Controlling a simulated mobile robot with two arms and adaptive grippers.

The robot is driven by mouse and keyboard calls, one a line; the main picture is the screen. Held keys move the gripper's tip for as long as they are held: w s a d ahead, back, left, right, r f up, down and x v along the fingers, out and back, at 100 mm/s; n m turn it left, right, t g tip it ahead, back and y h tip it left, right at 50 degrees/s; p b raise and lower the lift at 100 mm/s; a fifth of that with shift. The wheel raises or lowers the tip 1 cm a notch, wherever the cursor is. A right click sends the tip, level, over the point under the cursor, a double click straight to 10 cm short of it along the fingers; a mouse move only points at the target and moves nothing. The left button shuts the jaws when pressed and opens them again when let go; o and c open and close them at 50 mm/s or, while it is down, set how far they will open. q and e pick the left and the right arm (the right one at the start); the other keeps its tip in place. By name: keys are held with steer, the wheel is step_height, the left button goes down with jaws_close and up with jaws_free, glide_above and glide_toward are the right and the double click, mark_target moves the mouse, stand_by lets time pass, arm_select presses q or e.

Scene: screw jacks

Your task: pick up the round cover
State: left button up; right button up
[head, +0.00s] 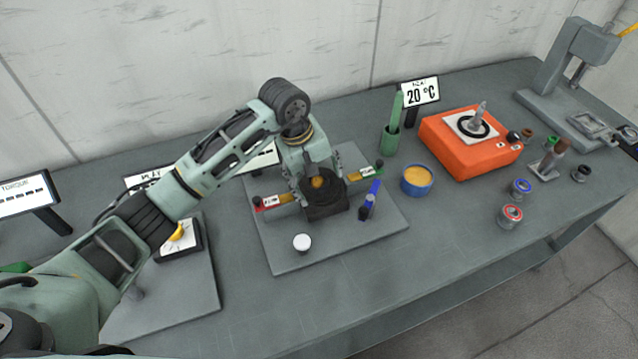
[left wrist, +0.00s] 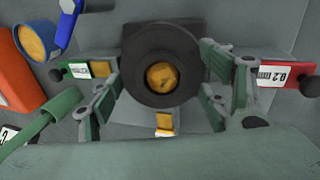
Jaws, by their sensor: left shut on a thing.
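The round cover (left wrist: 135,70) is a dark, thick ring with a hole, and a golden piece shows through the hole. In the head view the cover (head: 323,186) sits over a dark square block (head: 326,208) on a grey plate (head: 285,262). My left gripper (head: 318,179) reaches down over it from behind. In the left wrist view the fingers of the left gripper (left wrist: 160,78) lie on opposite sides of the cover, shut on it. I cannot tell whether the cover is clear of the block. My right gripper is not in view.
A red-tagged gauge (head: 270,202) and a green-tagged gauge (head: 366,173) flank the block. A blue tool (head: 371,198) stands close to its right, and a white round knob (head: 302,242) is in front. A blue tub (head: 416,181) and an orange box (head: 468,147) are farther right.

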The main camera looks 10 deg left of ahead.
arm_select(q)
steer(key=shift+r, duration=0.1)
steer(key=c, duration=0.8)
